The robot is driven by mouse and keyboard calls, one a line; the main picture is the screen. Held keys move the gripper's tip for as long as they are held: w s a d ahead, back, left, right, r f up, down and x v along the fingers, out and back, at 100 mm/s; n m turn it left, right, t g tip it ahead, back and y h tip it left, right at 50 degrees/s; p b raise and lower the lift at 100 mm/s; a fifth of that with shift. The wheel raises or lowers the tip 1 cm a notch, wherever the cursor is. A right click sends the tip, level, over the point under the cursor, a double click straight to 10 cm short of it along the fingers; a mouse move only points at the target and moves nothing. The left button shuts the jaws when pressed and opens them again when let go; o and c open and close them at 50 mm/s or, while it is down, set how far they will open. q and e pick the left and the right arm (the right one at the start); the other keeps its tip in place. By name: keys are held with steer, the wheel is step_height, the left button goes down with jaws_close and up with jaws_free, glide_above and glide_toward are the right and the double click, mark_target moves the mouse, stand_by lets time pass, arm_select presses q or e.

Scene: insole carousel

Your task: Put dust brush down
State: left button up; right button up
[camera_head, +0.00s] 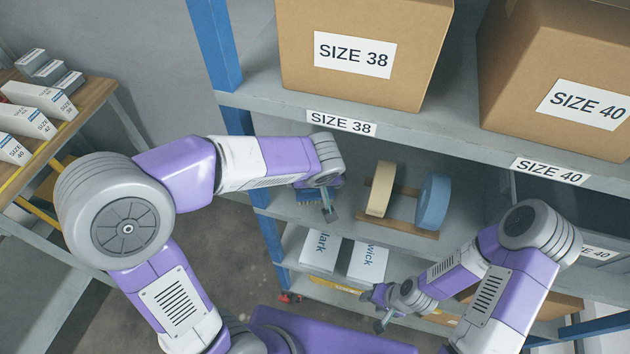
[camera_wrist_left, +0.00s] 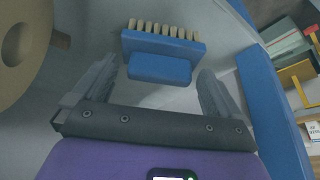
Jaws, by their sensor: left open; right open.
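The dust brush (camera_wrist_left: 160,66) has a blue body and handle and pale bristles. In the left wrist view it is on the grey shelf surface, bristles pointing away from me. In the head view, a bit of blue brush (camera_head: 307,197) shows beside my left gripper (camera_head: 328,210), partly hidden by it. My left gripper is open, its fingers on either side of the handle's near end with gaps to both; the brush is not clamped. My right gripper (camera_head: 380,312) is open, low in front of the rack, with nothing seen in it.
Two tape rolls, cream (camera_head: 380,190) and blue (camera_head: 433,202), stand on a wooden holder right of the brush. A blue post (camera_head: 270,235) is close on the left. The upper shelf (camera_head: 440,128) with cartons overhangs. White boxes (camera_head: 368,262) are below.

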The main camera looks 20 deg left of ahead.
arm_select(q)
steer(key=shift+r, duration=0.35)
steer(key=s+d, duration=0.4)
steer(key=s, duration=0.7)
steer(key=shift+s+d+r, duration=0.2)
steer(key=shift+s+r, duration=0.1)
steer(key=shift+s, duration=0.05)
